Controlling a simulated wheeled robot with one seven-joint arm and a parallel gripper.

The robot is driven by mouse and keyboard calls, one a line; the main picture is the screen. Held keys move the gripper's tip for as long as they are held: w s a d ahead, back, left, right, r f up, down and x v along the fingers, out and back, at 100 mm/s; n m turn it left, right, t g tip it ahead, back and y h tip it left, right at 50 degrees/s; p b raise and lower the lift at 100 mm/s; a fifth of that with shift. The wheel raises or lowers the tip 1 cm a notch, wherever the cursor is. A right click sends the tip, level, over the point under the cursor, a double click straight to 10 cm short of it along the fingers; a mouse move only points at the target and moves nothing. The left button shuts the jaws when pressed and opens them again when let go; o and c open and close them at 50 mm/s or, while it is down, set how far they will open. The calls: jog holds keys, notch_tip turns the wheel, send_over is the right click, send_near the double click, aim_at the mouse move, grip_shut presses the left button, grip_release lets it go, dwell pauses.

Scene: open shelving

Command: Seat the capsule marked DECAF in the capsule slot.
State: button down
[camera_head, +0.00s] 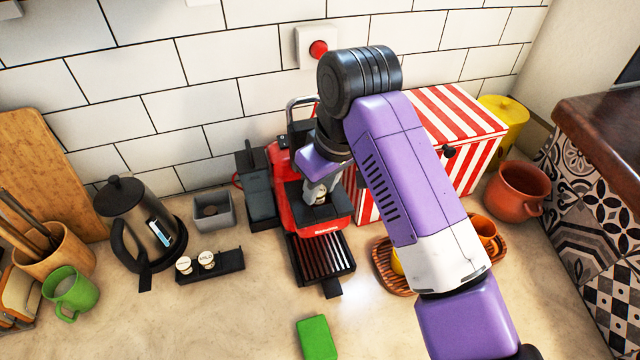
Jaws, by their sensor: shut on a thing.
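A red coffee machine (285,197) stands against the tiled wall, with a dark drip grille at its front. My gripper (320,195) is over the dark top of the machine, shut on a small pale capsule (321,198). The marking on this capsule is too small to read, so I cannot tell whether it says DECAF. The capsule slot is hidden behind my gripper and the capsule. I cannot tell whether the capsule touches the machine. Two more pale capsules, the left one (184,264) and the right one (206,259), sit in a black holder (232,262) at the left.
A kettle (140,225) and a grey square container (213,212) stand left of the machine. A red-and-white striped box (470,135) is close on its right, partly behind my arm. A green block (316,338) lies in front.

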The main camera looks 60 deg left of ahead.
jog(key=shift+s+d+f, duration=0.1)
jog(key=shift+f, duration=0.5)
jog(key=c, duration=1.1)
grip_release()
jog(key=shift+f, duration=0.15)
jog(key=shift+o, duration=0.2)
jog(key=shift+f, duration=0.1)
jog(key=shift+s, duration=0.1)
jog(key=shift+r, duration=0.45)
jog(key=b+v, duration=0.1)
jog(key=v, duration=1.2)
jog(key=shift+w+a+b, duration=0.25)
jog(key=shift+a+b, duration=0.05)
